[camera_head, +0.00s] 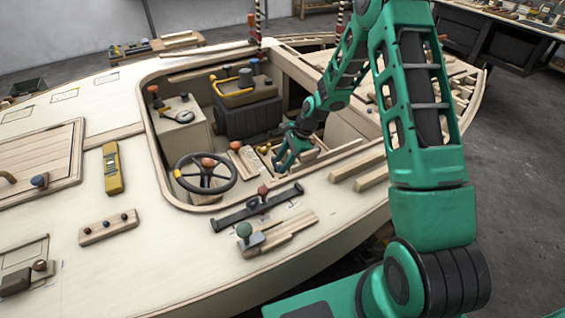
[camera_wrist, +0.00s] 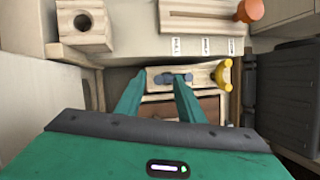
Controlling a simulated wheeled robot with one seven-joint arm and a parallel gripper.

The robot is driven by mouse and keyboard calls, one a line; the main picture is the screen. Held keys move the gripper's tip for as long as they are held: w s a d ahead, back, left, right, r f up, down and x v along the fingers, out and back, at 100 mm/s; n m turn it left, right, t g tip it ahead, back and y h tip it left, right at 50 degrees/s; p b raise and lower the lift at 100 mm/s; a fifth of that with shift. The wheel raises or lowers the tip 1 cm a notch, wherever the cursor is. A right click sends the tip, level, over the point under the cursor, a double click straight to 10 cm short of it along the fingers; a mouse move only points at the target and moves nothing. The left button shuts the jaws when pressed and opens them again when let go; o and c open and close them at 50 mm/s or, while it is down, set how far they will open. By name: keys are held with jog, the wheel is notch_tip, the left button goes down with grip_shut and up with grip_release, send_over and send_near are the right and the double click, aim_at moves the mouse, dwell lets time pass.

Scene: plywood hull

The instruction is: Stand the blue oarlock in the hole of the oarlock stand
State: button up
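My gripper (camera_wrist: 161,78) points down into the hull cockpit, its two teal fingers apart. A blue-grey piece (camera_wrist: 163,78), which looks like the blue oarlock, lies on a pale wooden rack at the fingertips; part of it is hidden by the right finger. I see no clear grip on it. A wooden block with a round dark hole (camera_wrist: 83,22), likely the oarlock stand, is at the upper left of the wrist view. In the head view my gripper (camera_head: 287,158) is low in the cockpit, and I cannot make out the blue piece there.
A yellow oarlock-like piece (camera_wrist: 223,75) lies at the rack's right end. An orange-topped piece (camera_wrist: 250,11) and a slotted wooden board (camera_wrist: 198,16) are beyond, above several white labels.

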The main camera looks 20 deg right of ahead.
jog(key=v, duration=1)
jog(key=shift+r, duration=0.15)
jog(key=shift+d, duration=0.1)
